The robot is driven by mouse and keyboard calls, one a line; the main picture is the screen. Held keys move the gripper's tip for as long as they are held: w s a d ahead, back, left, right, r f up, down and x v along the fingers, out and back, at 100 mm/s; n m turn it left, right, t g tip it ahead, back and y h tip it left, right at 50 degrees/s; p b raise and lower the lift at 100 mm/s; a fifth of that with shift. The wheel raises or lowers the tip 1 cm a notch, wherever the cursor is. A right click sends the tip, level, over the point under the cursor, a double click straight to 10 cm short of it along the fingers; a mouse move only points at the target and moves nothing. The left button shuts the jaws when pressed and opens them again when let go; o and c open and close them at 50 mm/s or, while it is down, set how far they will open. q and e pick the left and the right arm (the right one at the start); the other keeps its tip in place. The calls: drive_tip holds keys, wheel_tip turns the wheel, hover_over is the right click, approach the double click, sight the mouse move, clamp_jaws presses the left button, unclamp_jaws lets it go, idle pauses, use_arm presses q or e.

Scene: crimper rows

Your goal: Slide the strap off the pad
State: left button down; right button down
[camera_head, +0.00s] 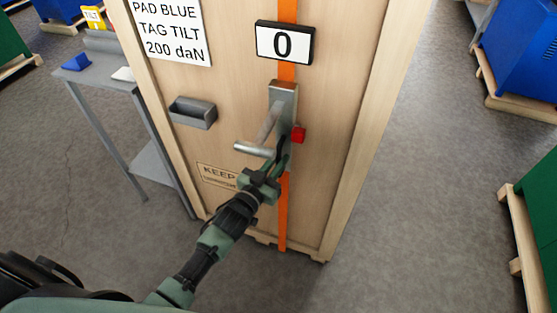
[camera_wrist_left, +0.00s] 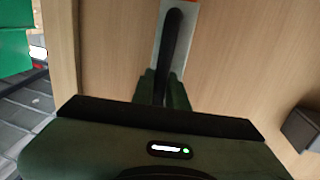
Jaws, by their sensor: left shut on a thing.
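An orange strap (camera_head: 283,215) runs vertically down the front of a wooden crate (camera_head: 345,120). A grey metal tensioner plate (camera_head: 284,92) lies over the strap, with a silver lever (camera_head: 255,148) on its left and a red knob (camera_head: 299,135) on its right. My left gripper (camera_head: 281,160) is at the plate's lower part, shut on a dark handle, which shows upright between the fingers in the left wrist view (camera_wrist_left: 172,50). The fingers partly hide the plate's lower end and the strap there. Which part is the pad I cannot tell. My right gripper is not in view.
A display (camera_head: 284,43) reading 0 sits above the plate. A grey holder (camera_head: 193,112) is fixed at left, below a white sign (camera_head: 172,30). A grey side table (camera_head: 100,85) holds a blue piece (camera_head: 77,62).

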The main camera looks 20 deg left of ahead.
use_arm(q)
drive_tip(key=a, duration=1.3)
drive_tip(key=shift+w+a, duration=0.2)
drive_tip(key=c, duration=1.4)
unclamp_jaws()
drive_tip(key=shift+a, duration=0.2)
drive_tip(key=shift+s, duration=0.1)
drive_tip(key=b+v, duration=0.1)
drive_tip(key=v, duration=0.6)
drive_tip(key=shift+s, duration=0.35)
